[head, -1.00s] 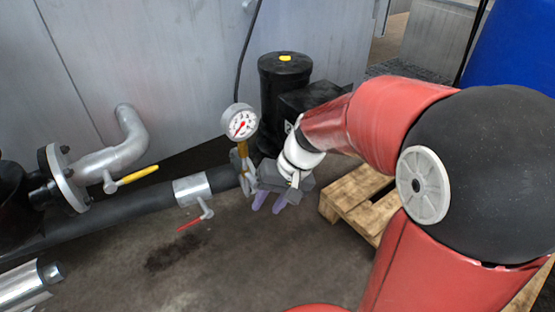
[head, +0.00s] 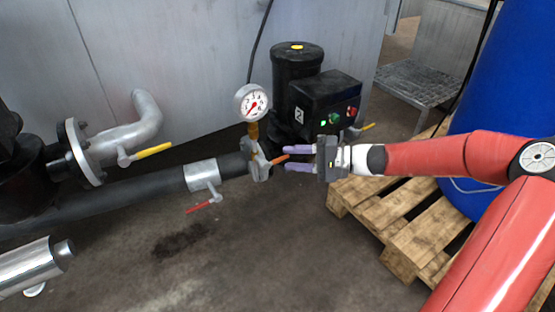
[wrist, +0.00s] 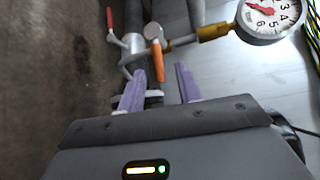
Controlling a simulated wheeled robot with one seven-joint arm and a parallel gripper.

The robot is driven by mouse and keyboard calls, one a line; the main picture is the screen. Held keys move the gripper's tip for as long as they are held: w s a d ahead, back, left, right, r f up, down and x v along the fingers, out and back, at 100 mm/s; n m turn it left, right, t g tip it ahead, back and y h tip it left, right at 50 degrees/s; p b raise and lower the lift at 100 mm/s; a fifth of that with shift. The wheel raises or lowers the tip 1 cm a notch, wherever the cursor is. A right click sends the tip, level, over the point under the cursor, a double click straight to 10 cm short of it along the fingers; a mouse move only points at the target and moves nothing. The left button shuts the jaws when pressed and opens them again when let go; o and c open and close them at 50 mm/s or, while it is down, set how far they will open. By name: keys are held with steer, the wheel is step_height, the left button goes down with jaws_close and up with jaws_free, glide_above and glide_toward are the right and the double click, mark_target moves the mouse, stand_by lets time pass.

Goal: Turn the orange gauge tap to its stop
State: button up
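The orange gauge tap (head: 277,160) sits on the pipe below the round white gauge (head: 252,102), and its handle points right and slightly up towards my gripper in the head view. In the wrist view the orange handle (wrist: 157,62) shows just beyond the fingertips, with the gauge (wrist: 270,14) at the upper right. My gripper (head: 288,158) has two purple fingers spread apart and nothing held between them. In the wrist view the gripper (wrist: 160,75) is open, and the handle's near end lies about between the fingertips. Whether they touch it I cannot tell.
A red-handled tap (head: 205,203) and a yellow-handled valve (head: 150,152) are on pipes to the left. A black pump with a control box (head: 325,100) stands behind my gripper. A wooden pallet (head: 390,220) and a blue barrel (head: 500,95) are at right. The front floor is clear.

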mark_target(287, 158)
steer(key=x, duration=0.5)
jaws_close()
